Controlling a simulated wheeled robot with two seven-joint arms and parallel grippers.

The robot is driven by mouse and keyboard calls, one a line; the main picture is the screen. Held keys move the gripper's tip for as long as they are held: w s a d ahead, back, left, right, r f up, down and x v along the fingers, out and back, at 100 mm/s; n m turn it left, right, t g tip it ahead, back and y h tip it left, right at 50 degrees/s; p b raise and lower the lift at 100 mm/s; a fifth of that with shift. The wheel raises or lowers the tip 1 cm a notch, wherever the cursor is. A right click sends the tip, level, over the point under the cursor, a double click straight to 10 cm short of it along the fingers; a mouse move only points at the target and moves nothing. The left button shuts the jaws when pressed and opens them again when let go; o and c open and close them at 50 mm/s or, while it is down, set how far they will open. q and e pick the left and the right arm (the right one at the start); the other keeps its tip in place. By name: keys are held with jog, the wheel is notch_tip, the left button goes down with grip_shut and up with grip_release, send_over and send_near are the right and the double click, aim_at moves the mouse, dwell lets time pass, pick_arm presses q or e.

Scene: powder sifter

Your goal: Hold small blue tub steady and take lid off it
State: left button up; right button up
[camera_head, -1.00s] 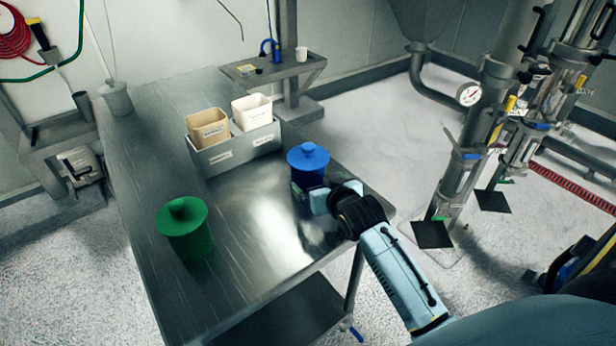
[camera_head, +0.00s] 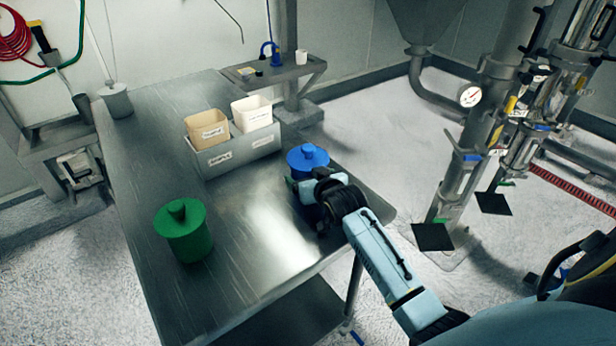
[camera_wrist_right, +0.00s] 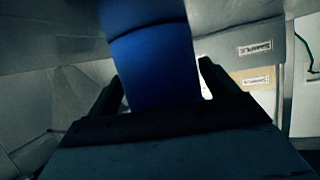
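The small blue tub (camera_head: 306,164) stands upright near the right edge of the steel table, with its knobbed blue lid (camera_head: 308,154) on top. My right gripper (camera_head: 303,189) is at the near side of the tub and hides its lower front. In the right wrist view the blue tub wall (camera_wrist_right: 160,65) sits between the two fingers of the right gripper (camera_wrist_right: 160,85). The left finger is close against the wall, and a gap shows beside the right finger, so the gripper is open around the tub. My left gripper is not in view.
A larger green lidded tub (camera_head: 184,238) stands at the front left of the steel table (camera_head: 160,130). A grey holder (camera_head: 240,152) with tan and white containers stands behind the blue tub to the left. The table's middle is clear.

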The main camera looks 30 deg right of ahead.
aim_at(310, 150)
jog(key=c, duration=0.7)
notch_tip(310, 150, up, 10)
jog(key=shift+r+p, duration=0.1)
jog(key=shift+p, duration=0.75)
jog(key=o, duration=0.4)
jog(key=c, duration=0.6)
jog(key=shift+c, duration=0.2)
